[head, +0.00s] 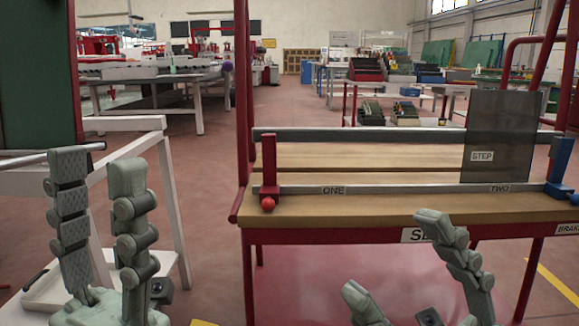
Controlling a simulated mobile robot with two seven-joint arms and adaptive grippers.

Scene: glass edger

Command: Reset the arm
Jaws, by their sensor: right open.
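My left gripper (97,168) is at the left with its two grey fingers upright and a gap between them. Nothing shows between the fingers. My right gripper (394,254) is at the bottom right, its fingers spread wide and empty, in front of the bench's front edge. The red-framed bench (330,207) has a wooden top and a metal rail marked ONE and TWO. A red upright part with a round knob (268,178) stands at the rail's left end. A blue upright part (559,165) stands at its right end.
A dark glass panel (513,135) marked STEP stands upright on the bench at the right. A white frame table (150,124) stands at the left, behind my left gripper. Red bench posts (243,90) rise at the left. Open floor (290,110) lies behind the bench.

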